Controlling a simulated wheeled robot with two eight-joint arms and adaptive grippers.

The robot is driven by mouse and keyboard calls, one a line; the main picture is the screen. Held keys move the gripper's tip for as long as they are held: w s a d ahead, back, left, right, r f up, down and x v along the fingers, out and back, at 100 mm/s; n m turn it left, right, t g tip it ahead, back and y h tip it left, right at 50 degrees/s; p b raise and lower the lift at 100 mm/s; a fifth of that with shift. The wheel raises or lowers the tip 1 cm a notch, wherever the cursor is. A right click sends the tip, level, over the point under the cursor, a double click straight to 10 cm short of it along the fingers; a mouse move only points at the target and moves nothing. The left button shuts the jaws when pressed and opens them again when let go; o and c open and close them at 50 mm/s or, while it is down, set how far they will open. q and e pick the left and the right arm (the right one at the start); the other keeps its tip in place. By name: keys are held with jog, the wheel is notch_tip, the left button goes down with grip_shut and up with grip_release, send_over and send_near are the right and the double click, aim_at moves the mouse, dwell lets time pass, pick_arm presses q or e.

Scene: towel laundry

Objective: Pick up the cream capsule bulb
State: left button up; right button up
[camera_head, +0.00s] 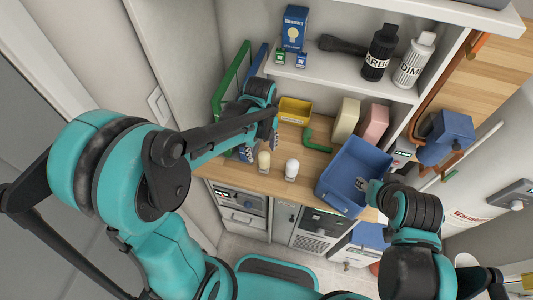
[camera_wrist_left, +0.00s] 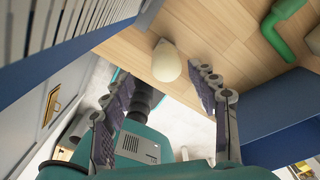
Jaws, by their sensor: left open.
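The cream capsule bulb (camera_head: 264,160) stands on the wooden counter, left of a white round bulb (camera_head: 291,168). In the left wrist view the cream bulb (camera_wrist_left: 166,62) shows ahead, roughly between the finger lines and apart from both fingers. My left gripper (camera_head: 260,146) points down over the counter, just behind and above the cream bulb. It also shows in the left wrist view (camera_wrist_left: 164,87), with its jaws spread and nothing between them. My right gripper (camera_head: 368,188) is by the blue bin's right side; its fingers are mostly hidden.
A blue bin (camera_head: 328,186) stands right of the bulbs. A yellow tray (camera_head: 294,110) and a green bent piece (camera_head: 317,142) lie behind them. Cream (camera_head: 344,118) and pink (camera_head: 373,124) blocks stand farther back.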

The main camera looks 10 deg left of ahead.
aim_at(264, 161)
pick_arm(q)
jog(key=f, duration=0.2)
jog(key=f+b, duration=0.1)
jog(key=f, duration=0.2)
jog(key=f+b, duration=0.1)
jog(key=f, duration=0.1)
jog(key=shift+w+d+f, duration=0.25)
jog(key=shift+d+f, duration=0.1)
jog(key=shift+f, duration=0.05)
jog(key=c, duration=1.2)
